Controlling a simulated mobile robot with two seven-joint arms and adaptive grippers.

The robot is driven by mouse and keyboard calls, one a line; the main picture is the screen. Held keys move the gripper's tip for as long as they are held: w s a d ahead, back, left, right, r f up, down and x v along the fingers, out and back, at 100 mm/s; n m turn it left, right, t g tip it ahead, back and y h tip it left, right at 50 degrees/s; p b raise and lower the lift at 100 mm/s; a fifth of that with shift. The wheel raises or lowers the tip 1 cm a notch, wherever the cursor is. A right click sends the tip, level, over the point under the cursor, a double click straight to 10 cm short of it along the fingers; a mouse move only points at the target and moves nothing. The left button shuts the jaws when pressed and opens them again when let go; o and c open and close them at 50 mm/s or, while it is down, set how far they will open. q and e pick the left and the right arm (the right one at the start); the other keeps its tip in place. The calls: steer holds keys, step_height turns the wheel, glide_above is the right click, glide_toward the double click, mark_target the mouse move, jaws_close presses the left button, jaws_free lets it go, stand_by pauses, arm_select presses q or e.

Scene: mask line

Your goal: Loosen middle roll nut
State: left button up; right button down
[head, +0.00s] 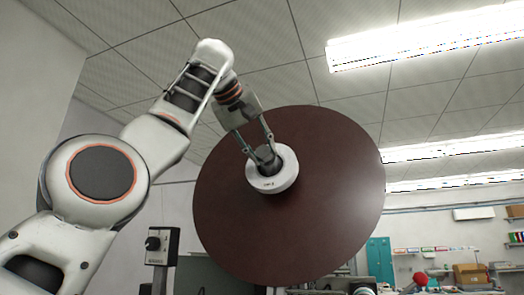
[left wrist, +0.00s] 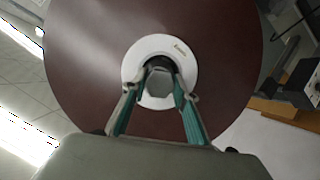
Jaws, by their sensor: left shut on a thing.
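A large dark red-brown roll (head: 330,200) faces me in the head view, with a white ring (head: 285,178) at its centre. A dark nut sits in the middle of the ring. My left gripper (head: 264,152) reaches in from the upper left and is shut on the nut, which it partly hides. In the left wrist view the two fingers (left wrist: 160,85) close around the grey nut (left wrist: 159,82), inside the white ring (left wrist: 130,68). The roll (left wrist: 85,60) fills much of that view. My right gripper is not in view.
A grey control box (head: 161,245) with a dark knob stands left of the roll. A teal cabinet (head: 380,260) and shelves with boxes (head: 470,275) are at the back right. The room right of the roll looks open.

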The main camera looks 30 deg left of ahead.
arm_select(q)
steer(key=shift+r, duration=0.15)
steer(key=o, duration=1.1)
steer(key=shift+a, duration=0.1)
steer(key=v, duration=0.7)
steer(key=shift+s, duration=0.15)
steer(key=shift+s, duration=0.15)
